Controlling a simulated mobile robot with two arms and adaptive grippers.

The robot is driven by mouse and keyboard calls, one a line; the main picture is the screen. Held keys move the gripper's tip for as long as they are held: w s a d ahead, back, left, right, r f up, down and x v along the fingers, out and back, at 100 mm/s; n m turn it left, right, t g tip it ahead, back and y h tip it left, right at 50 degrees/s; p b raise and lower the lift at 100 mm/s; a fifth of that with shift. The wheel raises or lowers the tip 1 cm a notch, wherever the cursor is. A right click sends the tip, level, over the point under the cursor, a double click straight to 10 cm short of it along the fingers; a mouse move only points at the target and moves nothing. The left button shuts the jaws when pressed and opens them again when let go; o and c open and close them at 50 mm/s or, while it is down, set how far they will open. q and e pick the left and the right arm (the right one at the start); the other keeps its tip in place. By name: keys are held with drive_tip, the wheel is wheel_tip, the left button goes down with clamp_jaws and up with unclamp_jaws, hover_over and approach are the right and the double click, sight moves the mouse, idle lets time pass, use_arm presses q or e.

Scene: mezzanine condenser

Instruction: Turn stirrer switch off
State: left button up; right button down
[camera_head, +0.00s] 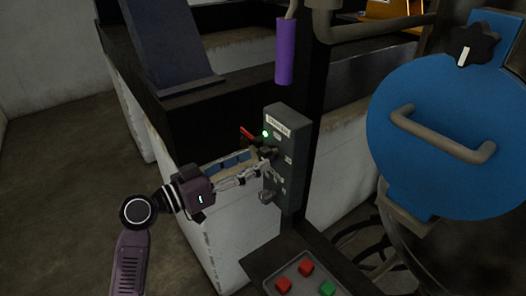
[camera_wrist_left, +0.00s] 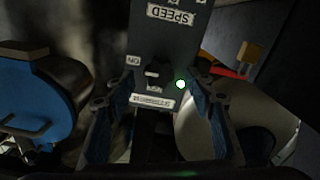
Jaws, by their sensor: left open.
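The stirrer switch (camera_head: 268,153) is a small dark knob on the upright grey control box (camera_head: 287,135). A green lamp (camera_head: 265,134) glows beside it. My left gripper (camera_head: 258,170) reaches in from the left, with its fingertips at the box face just below the switch. In the left wrist view the picture is upside down; the switch (camera_wrist_left: 155,75) shows between the open fingers of my left gripper (camera_wrist_left: 158,92), near an ON label (camera_wrist_left: 133,60). The green lamp (camera_wrist_left: 181,84) is lit there too. I cannot tell whether a finger touches the switch. My right gripper is out of view.
A lower knob (camera_head: 267,196) sits on the same box. A panel with red and green buttons (camera_head: 306,268) is below. A blue round lid (camera_head: 450,130) with a handle is at the right. A purple grip (camera_head: 285,52) hangs above. A red lever (camera_head: 247,134) is behind the box.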

sight(262, 158)
use_arm(q)
drive_tip(key=p+x, duration=0.1)
drive_tip(key=x, duration=0.2)
drive_tip(key=shift+d+r, duration=0.1)
drive_tip(key=shift+d, duration=0.2)
drive_tip(key=shift+w+d, duration=0.15)
drive_tip(key=shift+w, duration=0.1)
drive_tip(key=c, duration=1.2)
